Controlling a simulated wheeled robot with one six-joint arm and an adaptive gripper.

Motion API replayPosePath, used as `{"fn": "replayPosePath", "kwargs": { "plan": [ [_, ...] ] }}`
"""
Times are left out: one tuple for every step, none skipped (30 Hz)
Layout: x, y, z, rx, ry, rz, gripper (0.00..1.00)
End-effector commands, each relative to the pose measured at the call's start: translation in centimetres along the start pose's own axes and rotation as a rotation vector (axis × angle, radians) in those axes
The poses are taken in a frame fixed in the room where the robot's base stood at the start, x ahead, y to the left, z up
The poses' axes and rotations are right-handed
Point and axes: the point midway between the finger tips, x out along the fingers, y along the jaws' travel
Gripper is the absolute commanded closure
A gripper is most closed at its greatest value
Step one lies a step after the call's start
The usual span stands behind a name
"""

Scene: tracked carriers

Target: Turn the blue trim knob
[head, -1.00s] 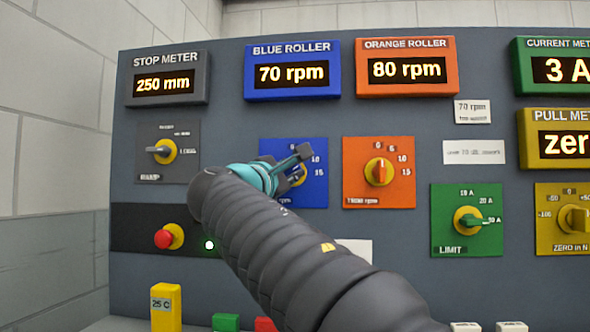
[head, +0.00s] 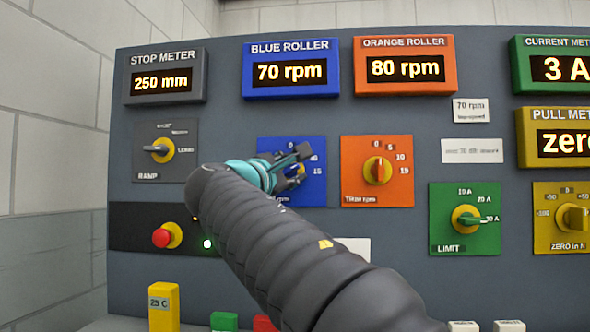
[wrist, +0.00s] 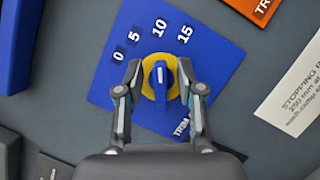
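The blue trim knob (wrist: 160,82) has a blue bar handle with a white mark on a yellow ring. It sits on a blue plate (wrist: 92,84) with a 0, 5, 10, 15 scale. My gripper (wrist: 161,92) is open, one finger on each side of the knob, with gaps showing between the fingers and the handle. In the head view my gripper (head: 304,167) is in front of the blue plate (head: 318,193) and hides most of the knob.
The orange trim knob (head: 378,170) is just right of the blue plate. A ramp knob (head: 160,150) and a red button (head: 161,238) are to the left. The blue roller display (head: 291,70) reads 70 rpm. A green limit knob (head: 467,218) is lower right.

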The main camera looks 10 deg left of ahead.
Motion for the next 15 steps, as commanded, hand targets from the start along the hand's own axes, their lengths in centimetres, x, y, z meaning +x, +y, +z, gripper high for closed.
{"fn": "replayPosePath", "kwargs": {
  "plan": [
    [-0.1, 0.0, 0.0, 0.0, 0.001, 0.0, 0.62],
    [-0.2, 0.0, 0.0, 0.0, 0.001, 0.0, 0.62],
    [-0.5, 0.0, -0.1, -0.001, 0.001, 0.0, 0.62],
    [-0.8, 0.0, -0.1, -0.001, 0.002, 0.0, 0.62],
    [-1.1, 0.0, -0.1, -0.001, 0.003, 0.001, 0.62],
    [-1.7, 0.1, -0.1, 0.0, 0.004, 0.001, 0.62],
    [-2.2, 0.1, -0.1, 0.0, 0.005, 0.001, 0.62],
    [-2.7, 0.1, -0.1, 0.0, 0.005, 0.001, 0.62],
    [-3.5, 0.1, -0.1, 0.001, 0.005, 0.002, 0.62],
    [-4.1, 0.1, -0.1, 0.0, 0.005, 0.002, 0.62],
    [-4.7, 0.1, -0.1, 0.0, 0.005, 0.002, 0.62],
    [-5.5, 0.1, -0.1, -0.001, 0.005, 0.002, 0.62],
    [-6.1, 0.1, -0.1, 0.001, 0.004, 0.002, 0.62],
    [-6.7, 0.1, -0.1, 0.001, 0.004, 0.002, 0.62],
    [-7.5, 0.1, -0.1, 0.001, 0.004, 0.002, 0.62]
  ]
}}
